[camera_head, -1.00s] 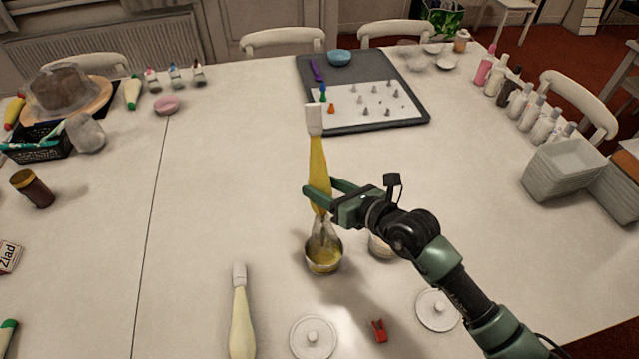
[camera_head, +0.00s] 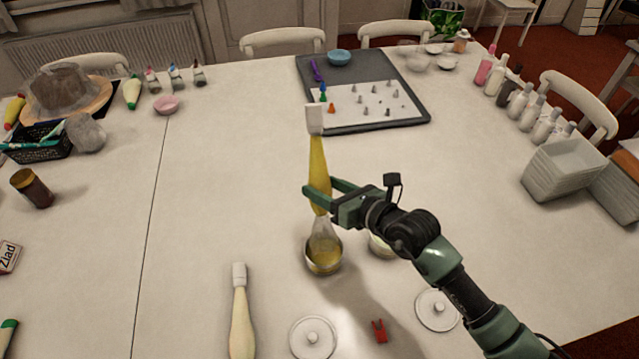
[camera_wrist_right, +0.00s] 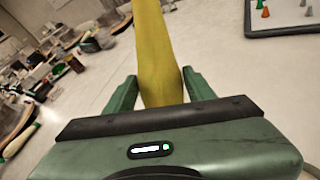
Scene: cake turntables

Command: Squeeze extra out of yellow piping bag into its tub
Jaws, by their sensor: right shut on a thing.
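The yellow piping bag (camera_head: 319,160) stands upright in the head view, its white end (camera_head: 314,119) on top. My right gripper (camera_head: 312,199) is shut around its middle, and the bag also shows between the fingers in the right wrist view (camera_wrist_right: 156,55). Below the fingers a pale, see-through lower part (camera_head: 322,233) widens down to a small round tub (camera_head: 324,270) with yellow in it. I cannot tell whether the bag touches the tub's contents. My left gripper is out of view.
A second tub (camera_head: 380,247) is partly hidden behind my right gripper. A cream piping bag (camera_head: 242,322), two round lids (camera_head: 313,340) (camera_head: 437,309) and a red clip (camera_head: 379,331) lie in front. A dark tray (camera_head: 410,117) lies behind. The table's left middle is clear.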

